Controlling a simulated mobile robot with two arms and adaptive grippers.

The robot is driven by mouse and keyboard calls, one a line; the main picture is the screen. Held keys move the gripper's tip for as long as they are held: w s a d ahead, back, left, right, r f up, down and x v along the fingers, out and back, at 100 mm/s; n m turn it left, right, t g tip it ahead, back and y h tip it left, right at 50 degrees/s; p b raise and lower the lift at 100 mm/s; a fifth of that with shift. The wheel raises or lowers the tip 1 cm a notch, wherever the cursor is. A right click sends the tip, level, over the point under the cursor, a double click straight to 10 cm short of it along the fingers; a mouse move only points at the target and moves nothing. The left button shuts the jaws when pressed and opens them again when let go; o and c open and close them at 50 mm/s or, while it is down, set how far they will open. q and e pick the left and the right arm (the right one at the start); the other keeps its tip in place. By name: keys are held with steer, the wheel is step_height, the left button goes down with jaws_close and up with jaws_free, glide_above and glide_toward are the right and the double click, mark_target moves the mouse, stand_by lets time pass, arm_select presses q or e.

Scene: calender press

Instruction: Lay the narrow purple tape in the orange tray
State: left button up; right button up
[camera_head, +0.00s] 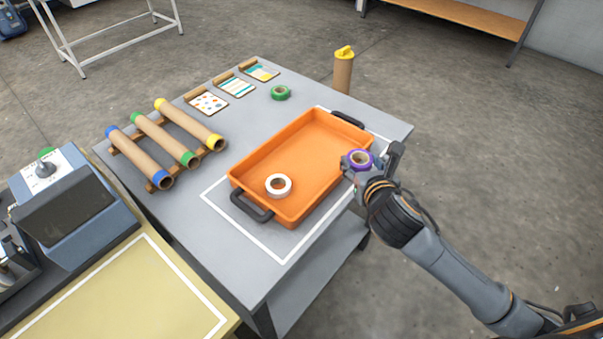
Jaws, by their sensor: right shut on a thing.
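The narrow purple tape (360,158) is a small roll with a tan core. My right gripper (366,166) is shut on it and holds it at the right rim of the orange tray, apparently above it. The orange tray (318,135) lies on the grey table, inside a white outline, with a dark handle at each end. A white tape roll (278,185) lies in the near left part of the tray. The rest of the tray floor is bare. My left gripper does not show.
A green tape roll (280,92) lies beyond the tray on the grey table (195,215). Several cardboard tubes with coloured ends (165,145) rest on a wooden rack at left. Patterned cards (235,86) stand at the back. A tube with a yellow top (343,70) stands behind the table.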

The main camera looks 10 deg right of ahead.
steer(key=w+d+r+m+h+b, duration=0.1)
steer(key=w+d+r+b, duration=0.1)
steer(key=w+d+r, duration=0.45)
steer(key=b, duration=0.1)
glide_above(318, 146)
steer(key=shift+m+h, duration=0.3)
steer(key=shift+h, duration=0.1)
steer(key=f, duration=1)
steer(key=shift+s+d+f, duration=0.1)
steer(key=shift+d+f, duration=0.05)
steer(key=shift+d, duration=0.1)
steer(key=shift+a+f, duration=0.1)
steer(key=shift+f, duration=0.05)
step_height(318, 146, down, 4)
steer(key=shift+a+r+b, duration=0.1)
steer(key=shift+r+b, duration=0.15)
steer(key=shift+b, duration=0.05)
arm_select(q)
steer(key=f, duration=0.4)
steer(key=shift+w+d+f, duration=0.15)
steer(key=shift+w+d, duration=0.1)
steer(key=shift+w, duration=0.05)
arm_select(e)
steer(key=o, duration=1)
steer(key=shift+f, duration=0.1)
steer(key=shift+o, duration=0.2)
